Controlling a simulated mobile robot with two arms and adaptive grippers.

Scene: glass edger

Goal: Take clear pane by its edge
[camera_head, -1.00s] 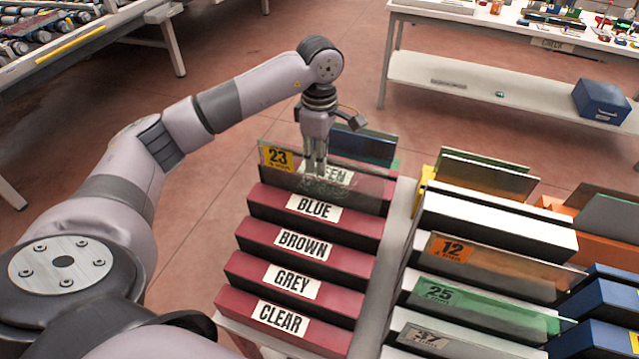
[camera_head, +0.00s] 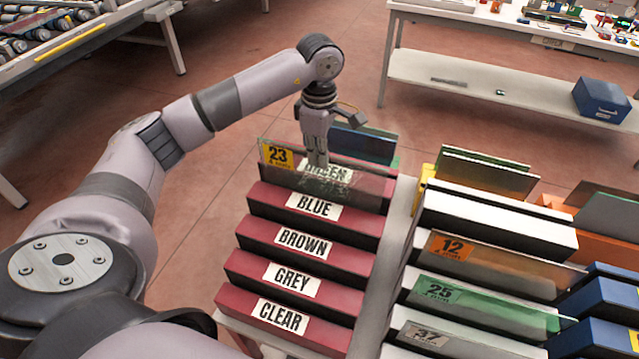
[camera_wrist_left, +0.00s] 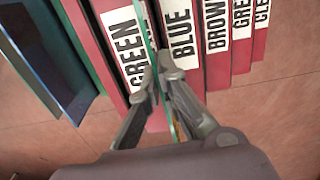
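The clear pane (camera_head: 356,186) stands upright in the red rack, in the slot between the GREEN and BLUE bars. It is see-through with a greenish edge, and a yellow tag marked 23 (camera_head: 278,156) is at its left end. My left gripper (camera_head: 318,163) points down at its top edge. In the left wrist view the pane's thin green edge (camera_wrist_left: 150,35) runs between the two fingertips (camera_wrist_left: 158,78), one on each side, and they look closed against it. The pane's lower edge is hidden in the slot. My right gripper is not in view.
The rack's red bars are labelled GREEN, BLUE (camera_head: 313,207), BROWN, GREY and CLEAR (camera_head: 280,314). A dark blue pane (camera_head: 365,146) stands just behind. A white rack (camera_head: 497,222) with tagged panes stands to the right. Open floor lies behind the red rack.

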